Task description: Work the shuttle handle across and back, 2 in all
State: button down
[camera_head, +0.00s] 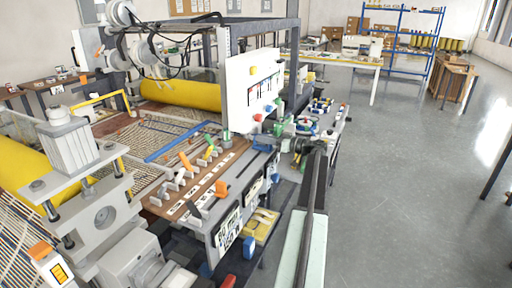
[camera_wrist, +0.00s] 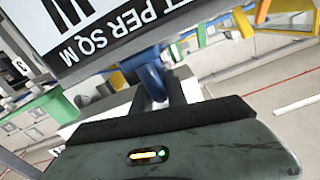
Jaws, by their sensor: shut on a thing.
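A blue handle (camera_wrist: 150,72) stands between the two dark fingers of my gripper (camera_wrist: 155,100) in the wrist view, and the fingers are closed on it. I take it to be the shuttle handle; no label naming it is readable. In the head view my gripper (camera_head: 284,143) reaches the right front edge of the machine, beside a blue part (camera_head: 263,146). The fingertips are small there and partly hidden by my wrist. A white sign (camera_wrist: 120,32) with "PER SQ M" lettering is close above the handle in the wrist view.
A lever panel (camera_head: 205,178) with several coloured levers lies left of my arm. An upright white board (camera_head: 252,90) stands just behind my gripper. Yellow rolls (camera_head: 185,93) and a mesh bed (camera_head: 150,135) are farther left. The grey floor (camera_head: 400,180) at right is open.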

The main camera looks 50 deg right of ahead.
jog(key=shift+w+d+r, duration=0.1)
jog(key=shift+w+d, duration=0.15)
jog(key=shift+d, duration=0.65)
jog(key=shift+w+d, duration=0.2)
jog(key=shift+d, duration=0.65)
jog(key=c, duration=1.4)
grip_release()
jog(key=shift+d, duration=0.1)
jog(key=shift+o, duration=0.2)
jog(key=v, duration=0.8)
